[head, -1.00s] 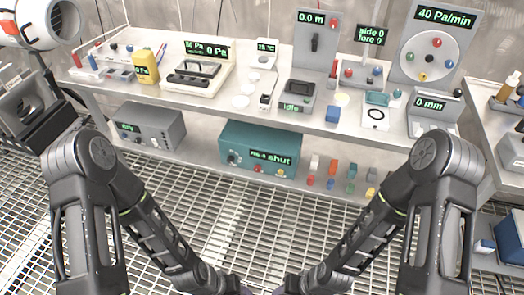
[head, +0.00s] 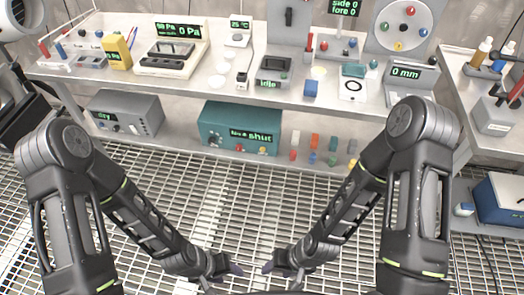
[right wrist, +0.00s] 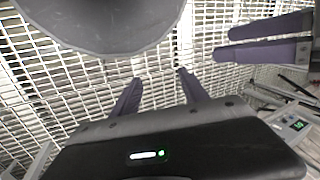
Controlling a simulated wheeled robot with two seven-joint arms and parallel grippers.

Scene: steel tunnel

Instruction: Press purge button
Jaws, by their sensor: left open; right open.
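No button with a readable purge label shows, so I cannot tell which one it is. A teal box (head: 213,113) on the lower shelf has a green display reading "shut" and small coloured controls below it. A grey box (head: 143,103) left of it has a display that seems to read "dry". My left gripper (head: 233,271) and right gripper (head: 272,265) are low in the head view, over the grating, apart from the bench. In the right wrist view my right gripper (right wrist: 158,92) is open and empty. My left gripper's fingers (right wrist: 262,40) show at the upper right there.
Small coloured blocks (head: 314,142) stand on the lower shelf. A side table (head: 455,65) is at right. The grating before the bench is clear.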

